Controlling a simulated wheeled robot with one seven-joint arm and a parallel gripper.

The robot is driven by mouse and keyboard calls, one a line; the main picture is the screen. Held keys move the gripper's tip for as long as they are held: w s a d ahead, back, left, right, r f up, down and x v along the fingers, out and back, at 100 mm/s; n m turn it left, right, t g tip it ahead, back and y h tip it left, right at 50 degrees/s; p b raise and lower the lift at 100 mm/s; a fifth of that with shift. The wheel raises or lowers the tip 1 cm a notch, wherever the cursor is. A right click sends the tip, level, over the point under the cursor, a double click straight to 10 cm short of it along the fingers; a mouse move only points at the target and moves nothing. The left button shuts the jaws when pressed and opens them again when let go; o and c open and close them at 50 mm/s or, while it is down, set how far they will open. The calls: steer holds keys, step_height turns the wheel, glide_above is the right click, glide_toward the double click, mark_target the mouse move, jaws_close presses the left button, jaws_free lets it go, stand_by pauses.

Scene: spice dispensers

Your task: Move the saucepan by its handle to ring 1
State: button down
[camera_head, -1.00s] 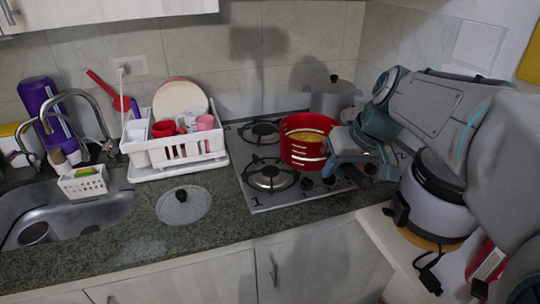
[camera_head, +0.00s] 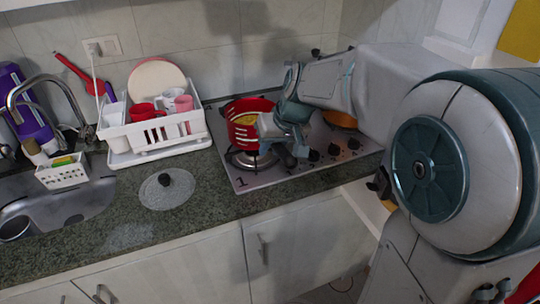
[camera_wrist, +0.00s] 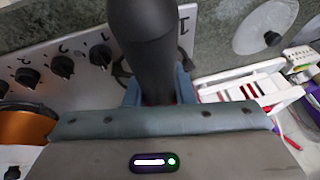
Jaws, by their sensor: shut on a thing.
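The red saucepan (camera_head: 240,130), with yellow contents, is over the left side of the hob in the head view. Ring 1 (camera_head: 238,161), beside the printed 1, shows partly below the pan's front. I cannot tell whether the pan rests on it or hangs just above. My gripper (camera_head: 280,131) is at the pan's right side, shut on the dark handle. In the wrist view the black handle (camera_wrist: 143,40) runs up between the two fingers of my gripper (camera_wrist: 160,88). The red pan body is mostly hidden there.
A glass lid (camera_head: 167,193) lies on the counter left of the hob. A white dish rack (camera_head: 160,134) stands behind it. An orange pan (camera_head: 340,119) is at the hob's right, behind my arm. Knobs (camera_head: 334,150) line the hob's front right.

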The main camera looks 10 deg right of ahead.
steer(key=shift+f, duration=1.85)
steer(key=c, duration=1.2)
jaws_free()
steer(key=shift+f, duration=0.1)
steer(key=shift+c, duration=0.2)
steer(key=s+v, duration=0.1)
steer(key=v, duration=1.1)
steer(key=s+d+f+m+h, duration=0.1)
steer(key=s+d+f, duration=0.1)
steer(key=s+f, duration=0.3)
steer(key=s+d+f+m+g+h, duration=0.1)
steer(key=s+f, duration=0.4)
steer(key=s, duration=0.5)
steer(key=shift+s+d+f+m+h, duration=0.3)
steer(key=shift+d+h, duration=0.3)
steer(key=shift+d, duration=0.45)
